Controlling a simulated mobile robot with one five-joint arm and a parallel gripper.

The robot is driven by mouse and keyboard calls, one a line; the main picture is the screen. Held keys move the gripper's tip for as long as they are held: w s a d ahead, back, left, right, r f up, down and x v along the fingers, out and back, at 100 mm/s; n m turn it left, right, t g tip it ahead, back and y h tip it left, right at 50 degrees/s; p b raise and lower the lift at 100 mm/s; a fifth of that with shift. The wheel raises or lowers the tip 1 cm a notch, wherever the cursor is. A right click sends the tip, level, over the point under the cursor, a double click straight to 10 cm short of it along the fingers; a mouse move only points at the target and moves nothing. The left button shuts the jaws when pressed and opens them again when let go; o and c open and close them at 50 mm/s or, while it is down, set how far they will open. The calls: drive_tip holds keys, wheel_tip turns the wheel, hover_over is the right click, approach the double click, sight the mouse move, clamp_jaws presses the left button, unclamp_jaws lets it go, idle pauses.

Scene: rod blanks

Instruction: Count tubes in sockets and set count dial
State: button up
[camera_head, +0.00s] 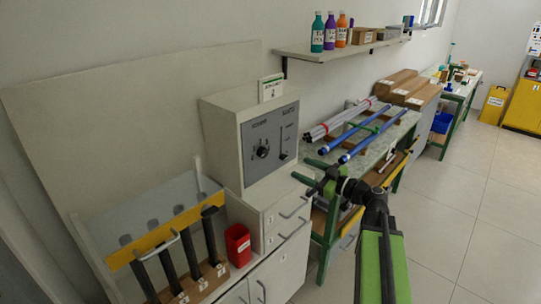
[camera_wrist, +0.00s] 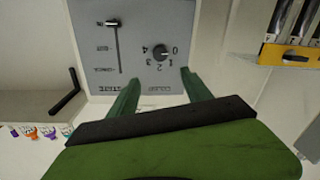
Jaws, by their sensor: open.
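The count dial (camera_head: 262,152) is a black knob on the grey panel of a pale box (camera_head: 225,150). In the wrist view the dial (camera_wrist: 160,52) has numbers 0 to 4 around it; its exact pointing is unclear. A lever (camera_wrist: 112,23) in a straight slot is beside it. Several upright black tubes (camera_head: 189,255) stand in the rack with a yellow rail (camera_head: 125,255) at lower left; their number is hard to tell. Part of this rack shows in the wrist view's top right corner (camera_wrist: 285,54). My gripper (camera_head: 303,170) is open and empty, in front of the panel, apart from the dial.
Drawers (camera_head: 287,222) lie below the box. A bench to the right holds blue rods (camera_head: 345,130) and a bundle of pale rods (camera_head: 335,121). A shelf with bottles (camera_head: 317,32) hangs above. The floor at right is clear.

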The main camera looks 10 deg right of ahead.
sight(265, 152)
drive_tip(key=x, duration=1.5)
drive_tip(key=shift+w+a, duration=0.25)
drive_tip(key=shift+w, duration=0.05)
clamp_jaws()
drive_tip(key=shift+d, duration=0.15)
